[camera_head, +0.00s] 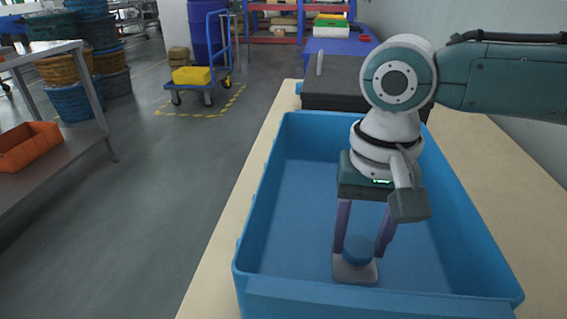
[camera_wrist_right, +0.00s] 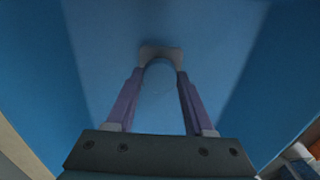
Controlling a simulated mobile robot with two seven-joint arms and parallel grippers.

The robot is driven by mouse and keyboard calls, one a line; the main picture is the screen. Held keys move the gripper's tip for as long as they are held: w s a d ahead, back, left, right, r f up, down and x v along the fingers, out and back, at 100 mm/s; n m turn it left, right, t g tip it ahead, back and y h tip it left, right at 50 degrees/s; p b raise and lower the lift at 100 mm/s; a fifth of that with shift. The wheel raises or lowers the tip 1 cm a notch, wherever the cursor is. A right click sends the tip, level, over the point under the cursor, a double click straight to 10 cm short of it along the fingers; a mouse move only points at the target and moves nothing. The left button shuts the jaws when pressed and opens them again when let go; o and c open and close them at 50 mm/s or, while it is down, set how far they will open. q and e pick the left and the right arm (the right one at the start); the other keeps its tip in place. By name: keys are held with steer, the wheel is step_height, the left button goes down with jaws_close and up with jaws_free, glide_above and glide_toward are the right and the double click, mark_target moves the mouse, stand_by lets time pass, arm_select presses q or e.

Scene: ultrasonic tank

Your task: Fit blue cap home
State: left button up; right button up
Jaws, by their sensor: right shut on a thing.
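A round blue cap (camera_head: 357,249) is between the fingers of my right gripper (camera_head: 360,252), low inside the blue bin. The gripper points down and is shut on the cap. Under the cap is a pale grey square base (camera_head: 352,271); whether the cap is fully seated on it I cannot tell. In the right wrist view the cap (camera_wrist_right: 158,92) blends with the bin floor, between the purple fingers of the gripper (camera_wrist_right: 160,74), with the grey base (camera_wrist_right: 161,51) just beyond. My left gripper is in neither view.
The blue bin (camera_head: 262,215) has raised walls around the gripper and stands on a pale table (camera_head: 224,262). A dark box (camera_head: 340,85) with an upright grey lever and a small blue part (camera_head: 298,88) on its left stands behind the bin. The bin's left floor is clear.

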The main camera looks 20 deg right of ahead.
stand_by(0.5)
steer(key=shift+p, duration=0.3)
stand_by(0.6)
stand_by(0.9)
steer(key=shift+f+p, duration=0.1)
steer(key=shift+p, duration=0.35)
stand_by(0.5)
steer(key=o, duration=1.4)
steer(key=shift+c, duration=0.2)
